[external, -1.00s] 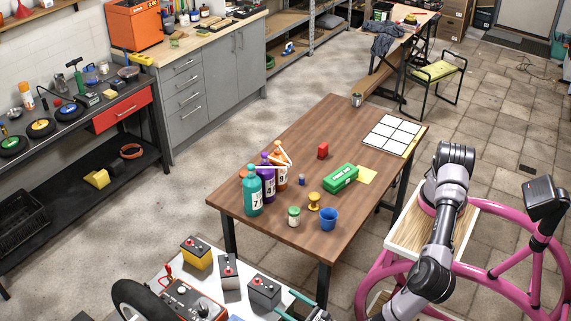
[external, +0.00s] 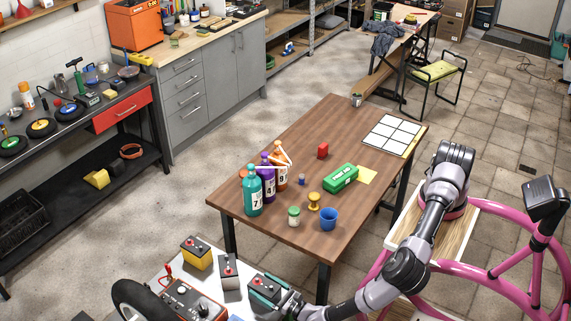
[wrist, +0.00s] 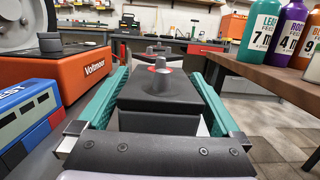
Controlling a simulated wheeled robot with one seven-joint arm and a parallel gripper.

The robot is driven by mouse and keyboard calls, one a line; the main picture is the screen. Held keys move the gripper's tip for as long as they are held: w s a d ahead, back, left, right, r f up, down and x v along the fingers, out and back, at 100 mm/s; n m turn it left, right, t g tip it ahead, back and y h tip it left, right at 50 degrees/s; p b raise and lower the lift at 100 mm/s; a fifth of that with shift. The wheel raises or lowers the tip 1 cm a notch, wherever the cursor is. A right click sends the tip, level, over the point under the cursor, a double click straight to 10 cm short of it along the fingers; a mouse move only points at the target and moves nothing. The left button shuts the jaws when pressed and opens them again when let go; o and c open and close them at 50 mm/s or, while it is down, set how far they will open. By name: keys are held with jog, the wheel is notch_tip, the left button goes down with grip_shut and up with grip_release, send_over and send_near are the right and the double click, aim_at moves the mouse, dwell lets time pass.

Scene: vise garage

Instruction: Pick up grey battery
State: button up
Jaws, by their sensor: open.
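The nearest grey battery (external: 267,286), with a dark top, stands on the white surface at the bottom of the external view. In the wrist view its dark body (wrist: 160,122) lies between the teal fingers, with a grey terminal on top. My gripper (external: 262,291) is open, one finger on each side of this battery; in the wrist view (wrist: 160,88) small gaps seem to show, but contact is hard to judge. A second grey battery (external: 229,272) stands to its left in the external view. The battery's lower part is hidden in both views.
A yellow battery (external: 196,253) stands farther left. The wooden table (external: 290,135) with bottles (external: 252,190) is on the right of the wrist view.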

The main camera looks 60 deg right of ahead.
grip_shut()
jog(key=shift+r, duration=0.15)
